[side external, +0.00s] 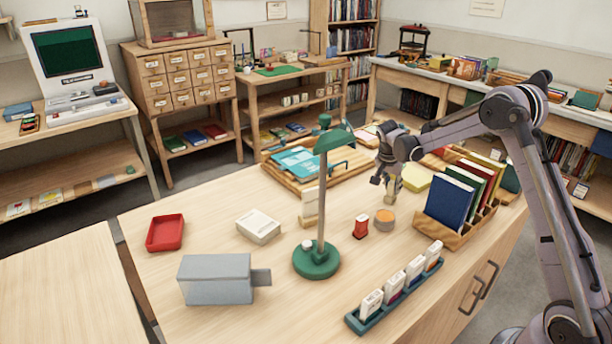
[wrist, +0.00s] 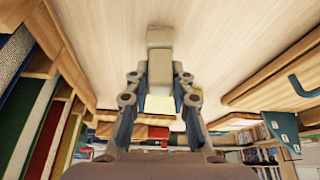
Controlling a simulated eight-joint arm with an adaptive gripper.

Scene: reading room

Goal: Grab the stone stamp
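The stone stamp is a tan, block-shaped piece with a narrower upper part. In the wrist view the stamp (wrist: 160,65) stands between my fingertips, and its far end reaches past them. In the side view the stamp (side external: 394,188) shows as a small tan shape just under my gripper (side external: 383,180), at the back of the table left of the book rack. My gripper in the wrist view (wrist: 164,76) has its fingers drawn in against both sides of the stamp. Whether the stamp's base touches the table is hard to see.
A rack of upright books (side external: 465,195) stands close on the right. A yellow note pad (side external: 416,178), an orange round tin (side external: 385,220) and a red item (side external: 361,227) are near. A green lamp (side external: 317,262) stands left. A wooden tray (side external: 300,185) lies behind.

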